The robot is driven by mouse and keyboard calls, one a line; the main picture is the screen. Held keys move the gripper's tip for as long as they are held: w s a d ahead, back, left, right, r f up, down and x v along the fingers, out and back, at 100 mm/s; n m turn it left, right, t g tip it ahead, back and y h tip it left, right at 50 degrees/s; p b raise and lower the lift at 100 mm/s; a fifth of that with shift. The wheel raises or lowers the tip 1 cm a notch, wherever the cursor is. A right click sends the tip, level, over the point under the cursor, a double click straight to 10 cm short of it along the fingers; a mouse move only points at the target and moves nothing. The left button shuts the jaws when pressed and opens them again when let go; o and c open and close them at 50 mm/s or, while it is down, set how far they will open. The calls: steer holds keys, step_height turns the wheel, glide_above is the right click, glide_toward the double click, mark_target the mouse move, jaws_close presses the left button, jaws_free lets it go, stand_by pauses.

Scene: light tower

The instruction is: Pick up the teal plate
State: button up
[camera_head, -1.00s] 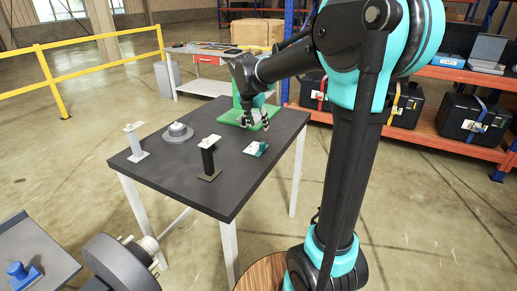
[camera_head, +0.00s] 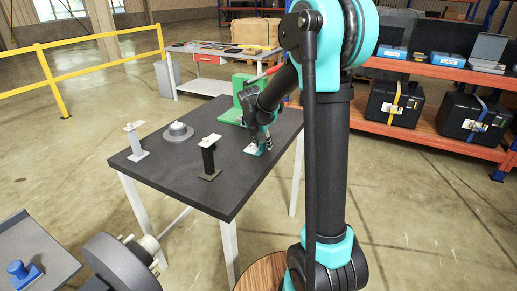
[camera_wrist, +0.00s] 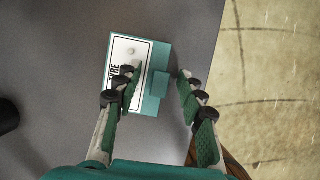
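The teal plate (camera_wrist: 154,94) lies on the dark table, with a white lettered label on its left part and a raised teal block on its right part. My gripper (camera_wrist: 158,82) is open above it in the wrist view, one finger over the white label and the other to the right of the block. Nothing is between the fingers but the raised block below. In the head view my gripper (camera_head: 262,143) is low over the plate (camera_head: 253,150) and partly hides it. I cannot tell whether the fingers touch it.
On the table (camera_head: 180,180) stand a black post with a white top (camera_head: 209,157), a grey post (camera_head: 136,142), a round grey stepped piece (camera_head: 178,133) and a green stand (camera_head: 240,97) behind my gripper. The table's right edge is close to the plate.

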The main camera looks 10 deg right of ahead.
steer(key=shift+c, duration=0.4)
jaws_close()
